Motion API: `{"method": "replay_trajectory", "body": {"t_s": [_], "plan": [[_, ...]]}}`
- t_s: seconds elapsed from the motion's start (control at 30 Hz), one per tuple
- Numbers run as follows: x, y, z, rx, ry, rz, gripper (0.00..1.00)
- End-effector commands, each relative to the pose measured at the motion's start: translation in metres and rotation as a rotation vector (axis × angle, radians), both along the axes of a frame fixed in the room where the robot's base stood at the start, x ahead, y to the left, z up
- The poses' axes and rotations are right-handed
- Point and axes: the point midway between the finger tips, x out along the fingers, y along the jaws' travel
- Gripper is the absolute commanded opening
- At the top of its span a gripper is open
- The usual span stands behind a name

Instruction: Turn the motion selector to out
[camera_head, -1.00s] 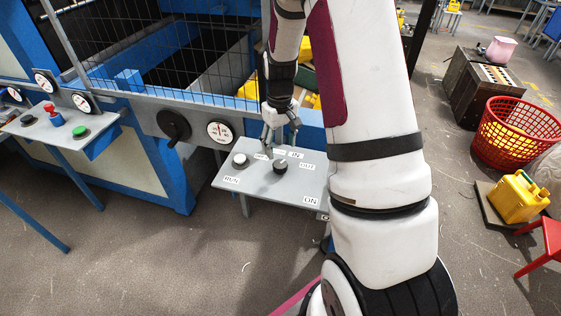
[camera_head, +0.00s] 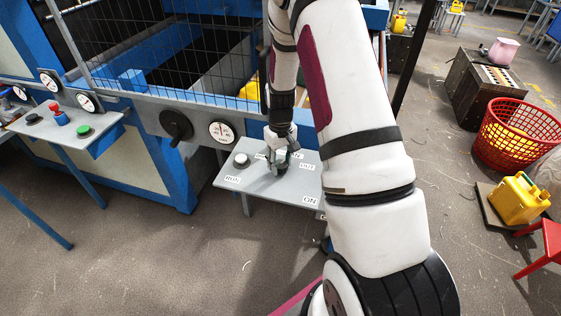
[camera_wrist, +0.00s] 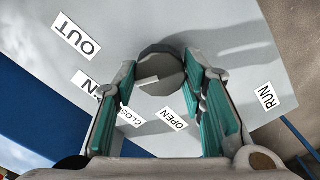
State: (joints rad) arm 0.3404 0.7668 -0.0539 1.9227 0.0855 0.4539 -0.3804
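The motion selector is a round dark knob with a white pointer line. In the wrist view the knob (camera_wrist: 163,72) sits on the grey panel, its line pointing left, roughly toward the partly hidden IN label (camera_wrist: 85,84). The OUT label (camera_wrist: 76,37) lies further up and left. My gripper (camera_wrist: 163,68) is open, with one green-padded finger on each side of the knob; whether the pads touch it I cannot tell. In the head view my gripper (camera_head: 281,160) is down over the knob, which it mostly hides.
The panel (camera_head: 255,192) also carries a pale round button (camera_head: 241,160) left of my gripper, and RUN and ON labels. OPEN (camera_wrist: 173,120) and CLOSE labels lie near the knob. A wire-mesh guard (camera_head: 185,50) and a black rotary handle (camera_head: 176,125) stand behind and left.

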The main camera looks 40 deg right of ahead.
Motion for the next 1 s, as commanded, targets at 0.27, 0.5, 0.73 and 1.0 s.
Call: {"method": "replay_trajectory", "body": {"t_s": [0.27,0.5,0.73,1.0], "plan": [[-0.0001,0.0001,-0.0002,0.0,0.0,-0.005,0.1],[0.0001,0.0006,-0.0008,0.0,0.001,-0.077,0.1],[0.0005,0.0003,-0.001,0.0,0.001,-0.237,0.1],[0.0002,0.0004,-0.0013,0.0,0.002,-0.439,0.1]]}}
